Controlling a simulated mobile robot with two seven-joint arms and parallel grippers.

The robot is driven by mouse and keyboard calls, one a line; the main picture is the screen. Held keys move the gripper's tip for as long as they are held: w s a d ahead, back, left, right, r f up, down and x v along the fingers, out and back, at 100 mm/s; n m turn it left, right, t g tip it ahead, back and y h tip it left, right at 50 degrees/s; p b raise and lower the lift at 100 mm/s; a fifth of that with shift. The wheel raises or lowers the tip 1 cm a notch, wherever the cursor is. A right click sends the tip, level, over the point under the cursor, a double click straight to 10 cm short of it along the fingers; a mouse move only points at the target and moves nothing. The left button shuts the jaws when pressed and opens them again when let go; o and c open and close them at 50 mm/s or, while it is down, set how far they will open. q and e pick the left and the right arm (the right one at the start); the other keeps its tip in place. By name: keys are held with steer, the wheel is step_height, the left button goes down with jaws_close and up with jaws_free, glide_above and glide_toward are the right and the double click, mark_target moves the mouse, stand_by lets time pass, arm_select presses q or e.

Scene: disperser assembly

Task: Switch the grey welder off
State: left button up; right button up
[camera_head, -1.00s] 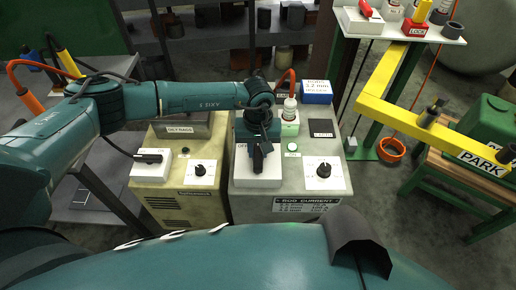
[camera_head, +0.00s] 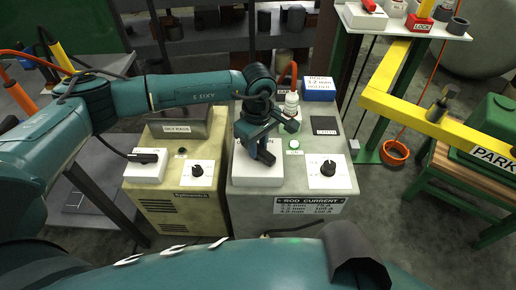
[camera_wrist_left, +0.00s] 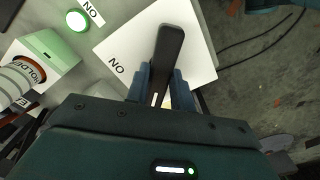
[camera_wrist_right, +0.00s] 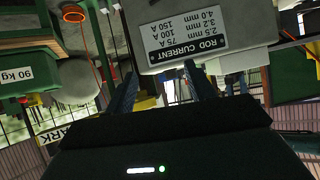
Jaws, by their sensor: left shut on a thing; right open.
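The grey welder (camera_head: 260,205) stands in the middle of the head view, with a ROD CURRENT label on its front. Its white switch plate (camera_head: 257,175) carries a black lever handle, which shows in the left wrist view (camera_wrist_left: 170,50) with ON lettering beside it. My left gripper (camera_head: 267,154) is shut on the lever handle, one finger on each side. A green lamp (camera_wrist_left: 77,20) near the plate looks lit. In the right wrist view my right gripper (camera_wrist_right: 160,80) is open and empty, facing the ROD CURRENT label (camera_wrist_right: 187,30).
A beige welder (camera_head: 170,205) with its own switch and knob stands close on the left. A yellow rail (camera_head: 420,118) crosses at right.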

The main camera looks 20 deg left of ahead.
arm_select(q)
steer(key=shift+f+n+b, duration=0.1)
steer(key=shift+n+b, duration=0.35)
steer(key=shift+n, duration=0.55)
steer(key=n+b, duration=0.1)
steer(key=n, duration=0.1)
steer(key=shift+n, duration=0.3)
steer(key=shift+n+b, duration=0.4)
steer(key=shift+n, duration=0.4)
steer(key=shift+n+b, duration=0.3)
steer(key=shift+n, duration=0.9)
arm_select(e)
steer(key=shift+w+a+f+m+t, duration=0.15)
steer(key=shift+f+m, duration=0.05)
steer(key=shift+f, duration=0.2)
steer(key=shift+w+a+f+m+t, duration=0.15)
steer(key=shift+f+m, duration=0.05)
steer(key=shift+f, duration=0.3)
steer(key=shift+s, duration=0.1)
arm_select(q)
steer(key=o, duration=1)
arm_select(e)
steer(key=shift+f, duration=0.1)
